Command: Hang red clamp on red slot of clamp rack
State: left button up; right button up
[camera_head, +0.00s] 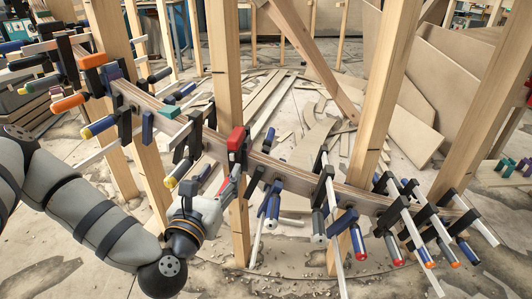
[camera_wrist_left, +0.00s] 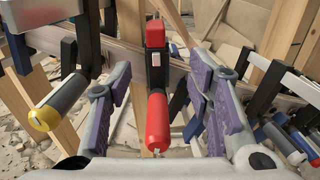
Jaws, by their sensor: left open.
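The red clamp (camera_head: 237,140) hangs on the curved wooden stringer (camera_head: 290,174), beside an upright post. In the left wrist view the clamp (camera_wrist_left: 158,121) shows a red and black head at the top and a red handle pointing down. My left gripper (camera_head: 228,188) is just below the clamp's head. In the left wrist view its purple-padded fingers (camera_wrist_left: 160,82) are open, one on each side of the clamp, with visible gaps between pads and clamp. My right gripper is out of view. I cannot make out a clamp rack or a red slot.
Several clamps with blue, yellow and orange handles (camera_head: 68,103) crowd the stringer on the left, and more (camera_head: 360,240) sit to the right. A yellow-ended clamp (camera_wrist_left: 55,105) is close to the left finger. Upright wooden posts (camera_head: 225,60) rise through the stringer. Loose boards lie behind.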

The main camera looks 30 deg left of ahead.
aim_at(232, 147)
pick_arm(q)
jog(key=x, duration=1.2)
jog(key=shift+a+r+p, duration=0.25)
jog(key=shift+r+p, duration=0.1)
jog(key=shift+p, duration=0.05)
jog(key=shift+r, duration=0.1)
grip_shut()
